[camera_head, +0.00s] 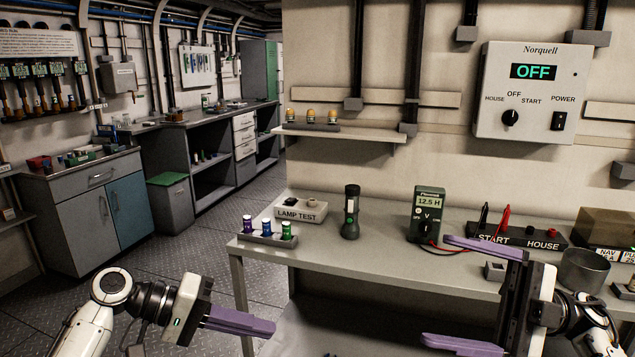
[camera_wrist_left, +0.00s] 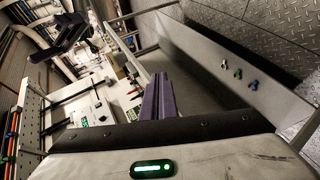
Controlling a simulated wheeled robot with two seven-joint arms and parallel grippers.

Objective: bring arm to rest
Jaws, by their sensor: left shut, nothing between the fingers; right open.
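My left gripper (camera_head: 240,321) is in front of the bench's left end, low in the head view. Its purple fingers are shut together with nothing between them and point right. The shut fingers also show in the left wrist view (camera_wrist_left: 159,98). My right gripper (camera_head: 436,290) is at the bench's front edge on the right. Its two purple fingers are spread wide apart, one above the other, pointing left, with nothing between them. It hides part of the bench front and touches nothing that I can make out.
The grey bench (camera_head: 350,262) holds a battery rack (camera_head: 268,238), a flashlight (camera_head: 351,212), a lamp tester (camera_head: 301,210), a multimeter (camera_head: 427,215), a START/HOUSE terminal block (camera_head: 516,236) and a metal cup (camera_head: 584,268). A wall control box (camera_head: 533,92) reads OFF. Open floor (camera_head: 185,255) lies left of the bench.

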